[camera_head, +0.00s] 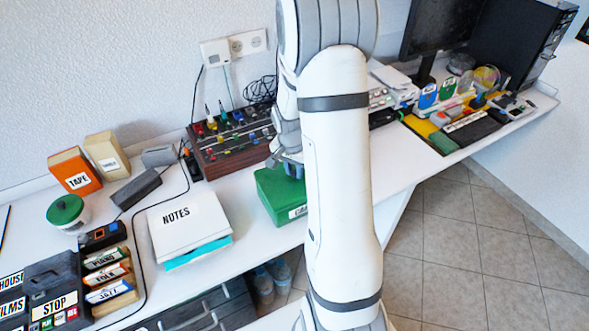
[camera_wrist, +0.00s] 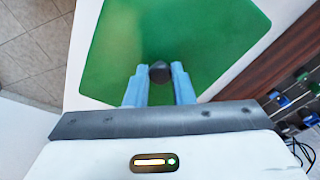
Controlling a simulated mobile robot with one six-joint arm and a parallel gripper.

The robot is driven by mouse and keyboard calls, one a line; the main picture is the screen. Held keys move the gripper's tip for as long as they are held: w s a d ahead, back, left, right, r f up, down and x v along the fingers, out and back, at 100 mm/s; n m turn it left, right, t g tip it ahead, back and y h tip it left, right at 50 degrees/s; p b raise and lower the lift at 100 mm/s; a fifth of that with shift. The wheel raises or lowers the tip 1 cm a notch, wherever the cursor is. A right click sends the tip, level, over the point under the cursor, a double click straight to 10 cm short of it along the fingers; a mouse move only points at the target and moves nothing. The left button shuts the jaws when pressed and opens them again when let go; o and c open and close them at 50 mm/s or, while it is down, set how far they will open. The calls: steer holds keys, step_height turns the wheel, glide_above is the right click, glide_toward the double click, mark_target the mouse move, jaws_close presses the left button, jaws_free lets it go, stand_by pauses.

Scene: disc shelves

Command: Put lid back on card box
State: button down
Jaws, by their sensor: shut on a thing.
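The green card box (camera_head: 268,209) stands on the white desk, partly hidden behind my arm, with part of a white label showing on its front. Its green lid (camera_head: 268,183) lies over the top. In the wrist view the lid (camera_wrist: 120,45) fills the upper middle, and a dark round knob (camera_wrist: 160,72) stands at its centre. My gripper (camera_wrist: 159,78) has its two pale blue fingers on either side of this knob, shut on it. In the head view my gripper (camera_head: 289,168) is above the box. I cannot tell whether the lid is fully seated.
A brown mixer-like box (camera_head: 228,157) with coloured knobs stands behind the card box. A white NOTES binder (camera_head: 185,222) lies to its left. Left of that are an orange TAPE box (camera_head: 75,172) and a green-lidded jar (camera_head: 66,212). The desk front edge is close.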

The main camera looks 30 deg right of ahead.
stand_by(0.3)
steer(key=c, duration=1.2)
jaws_free()
steer(key=shift+o, duration=0.7)
steer(key=o, duration=0.4)
steer(key=shift+r+p, duration=2.05)
steer(key=shift+r, duration=1.4)
steer(key=shift+c, duration=0.4)
